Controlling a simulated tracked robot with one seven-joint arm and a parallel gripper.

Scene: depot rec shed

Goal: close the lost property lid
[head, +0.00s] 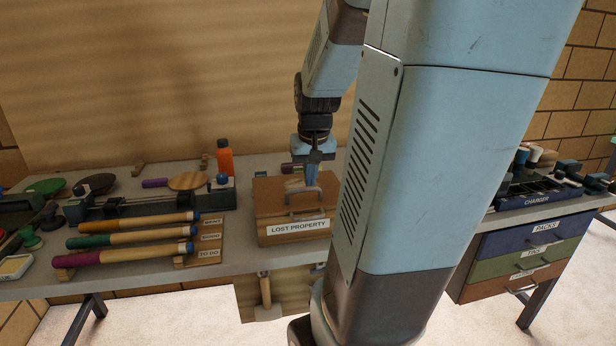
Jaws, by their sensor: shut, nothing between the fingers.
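The lost property box (265,235) is a brown wooden box on the grey bench, with a white "LOST PROPERTY" label on its front. Its lid (269,195) lies over the top and looks down or nearly down. I cannot tell whether a small gap is left at its edge. A light arched handle (319,193) shows on the lid. My gripper (312,182) points down at the lid beside the handle, shut with nothing in it. Whether the fingertips touch the lid or handle is not clear. My arm hides what lies to the right of the box.
An orange bottle (224,160) stands behind the box to the left. Several coloured-handled clubs lie on a wooden rack (208,240) at left. A charger tray (536,199) sits on the right over labelled drawers (520,262). A mallet (266,295) hangs below the bench.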

